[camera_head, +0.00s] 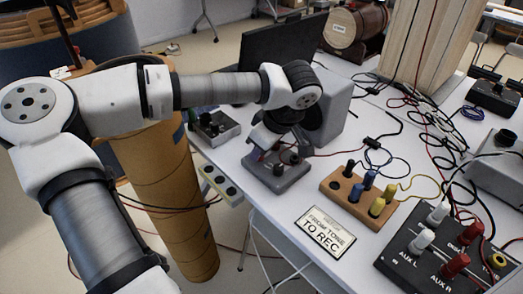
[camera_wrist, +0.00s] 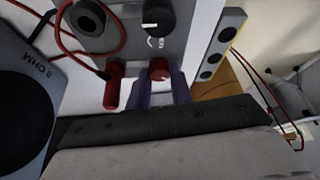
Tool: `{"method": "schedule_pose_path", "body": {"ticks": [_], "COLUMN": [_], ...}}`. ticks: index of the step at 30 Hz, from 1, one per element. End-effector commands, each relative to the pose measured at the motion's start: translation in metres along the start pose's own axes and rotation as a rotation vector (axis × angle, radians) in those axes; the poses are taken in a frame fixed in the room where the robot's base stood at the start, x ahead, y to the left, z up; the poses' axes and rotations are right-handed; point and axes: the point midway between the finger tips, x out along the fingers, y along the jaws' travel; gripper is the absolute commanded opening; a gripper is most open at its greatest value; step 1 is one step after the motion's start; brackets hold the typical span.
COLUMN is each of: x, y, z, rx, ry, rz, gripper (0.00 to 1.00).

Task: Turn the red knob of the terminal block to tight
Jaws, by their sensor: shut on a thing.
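The grey terminal block (camera_head: 276,176) stands near the left edge of the white table. It also shows in the wrist view (camera_wrist: 172,45), with a black knob (camera_wrist: 158,16) bearing white marks. The red knob (camera_wrist: 159,69) sits between the fingers of my gripper (camera_wrist: 160,90), which is shut on it. A second red post (camera_wrist: 113,88), with a red cable at it, is just left of the fingers. In the head view my gripper (camera_head: 259,152) reaches down to the block, and my wrist covers part of it. I cannot tell how tight the red knob is.
A grey speaker (camera_head: 333,105) is close behind my wrist; its face (camera_wrist: 25,100) fills the left of the wrist view. A wooden block (camera_head: 352,204) with blue and yellow posts, a label card (camera_head: 325,232) and a black panel (camera_head: 405,255) stand to the right. Loose cables cross the table.

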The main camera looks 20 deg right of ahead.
Motion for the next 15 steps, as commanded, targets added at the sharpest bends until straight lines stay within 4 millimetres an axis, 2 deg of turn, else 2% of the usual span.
{"method": "schedule_pose_path", "body": {"ticks": [15], "x": [0.0011], "y": [-0.0031], "z": [-0.0001], "rx": [0.451], "ry": [-0.001], "rz": [0.192], "gripper": [0.0]}}
